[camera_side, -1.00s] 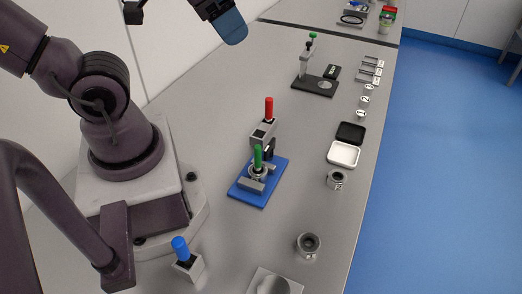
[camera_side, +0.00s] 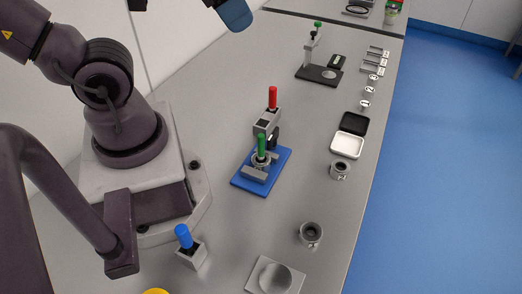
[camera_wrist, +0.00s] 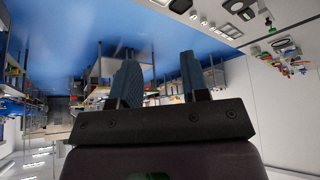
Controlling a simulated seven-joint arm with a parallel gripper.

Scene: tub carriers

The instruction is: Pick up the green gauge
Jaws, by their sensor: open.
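The green gauge (camera_side: 261,147) has an upright green handle. It stands in the blue-based fixture (camera_side: 278,178) near the middle of the bench in the side view, and its lower end is partly hidden by metal parts. My gripper shows only as a blue finger (camera_side: 235,14) at the top edge, up and left of the fixture and apart from it. In the wrist view my gripper (camera_wrist: 158,60) has two blue fingers spread apart with nothing between them. The gauge cannot be made out in that view.
A red-handled piece (camera_side: 272,97) stands in a grey holder just behind the green gauge. A blue-handled piece (camera_side: 183,236) stands in a grey block at front left. A black stand (camera_side: 320,75) with a green top is farther back.

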